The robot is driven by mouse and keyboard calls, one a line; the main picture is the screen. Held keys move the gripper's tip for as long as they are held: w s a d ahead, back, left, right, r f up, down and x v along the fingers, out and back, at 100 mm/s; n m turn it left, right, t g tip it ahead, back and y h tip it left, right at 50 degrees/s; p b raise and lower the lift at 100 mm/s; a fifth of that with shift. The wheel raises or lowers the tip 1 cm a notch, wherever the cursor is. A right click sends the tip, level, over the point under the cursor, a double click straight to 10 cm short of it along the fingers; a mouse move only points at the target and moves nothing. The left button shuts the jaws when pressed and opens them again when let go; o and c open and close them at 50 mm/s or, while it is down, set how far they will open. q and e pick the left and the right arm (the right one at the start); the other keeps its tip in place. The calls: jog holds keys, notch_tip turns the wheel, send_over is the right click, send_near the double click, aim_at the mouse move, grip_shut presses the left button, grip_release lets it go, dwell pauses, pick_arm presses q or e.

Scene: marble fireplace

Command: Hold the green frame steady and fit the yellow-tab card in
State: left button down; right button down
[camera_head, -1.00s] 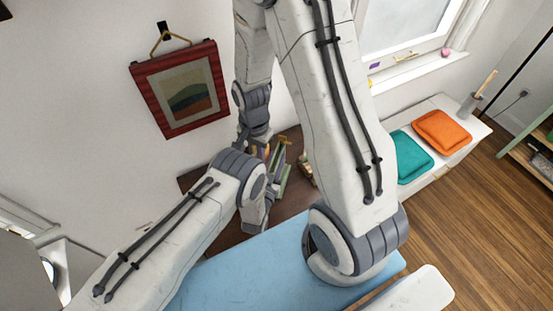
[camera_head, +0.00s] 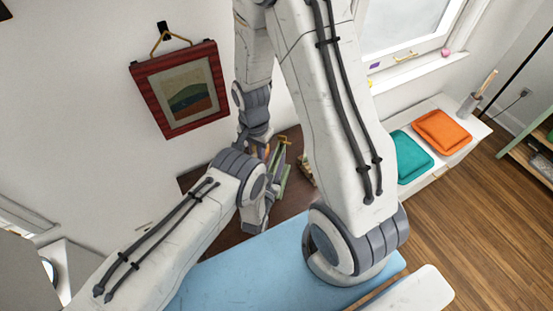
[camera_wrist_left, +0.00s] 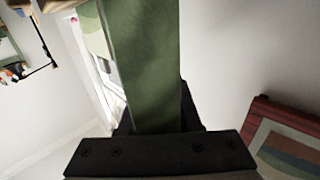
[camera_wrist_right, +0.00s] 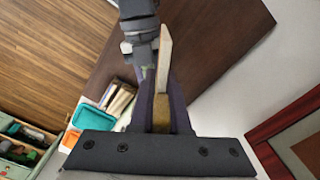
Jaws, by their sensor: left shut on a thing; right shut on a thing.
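The green frame (camera_head: 284,178) shows as a thin upright piece over the dark table in the head view. In the left wrist view my left gripper (camera_wrist_left: 157,105) is shut on a broad green bar of the frame (camera_wrist_left: 150,50). My right gripper (camera_wrist_right: 163,95) is shut on the card, whose yellow tab (camera_wrist_right: 161,113) sits between the fingers. The card's pale edge (camera_wrist_right: 165,55) extends beyond them. In the head view my left gripper (camera_head: 268,190) is beside the frame, largely hidden by its wrist. Whether the card touches the frame is hidden.
The dark table (camera_wrist_right: 205,45) has bare room. Small items (camera_wrist_right: 118,100) show beside it in the right wrist view. A red picture frame (camera_head: 182,90) hangs on the wall nearby. A bench with teal (camera_head: 408,155) and orange (camera_head: 441,131) cushions stands right. My arms block much of the view.

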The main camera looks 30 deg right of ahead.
jog(key=shift+d, duration=0.15)
dwell(0.5)
jog(key=w+d, duration=0.4)
jog(key=d, duration=0.3)
jog(key=shift+w+d, duration=0.2)
jog(key=shift+d, duration=0.15)
dwell(2.0)
jog(key=shift+f, duration=0.1)
dwell(0.4)
notch_tip(320, 180, down, 3)
jog(key=shift+r, duration=0.15)
dwell(0.6)
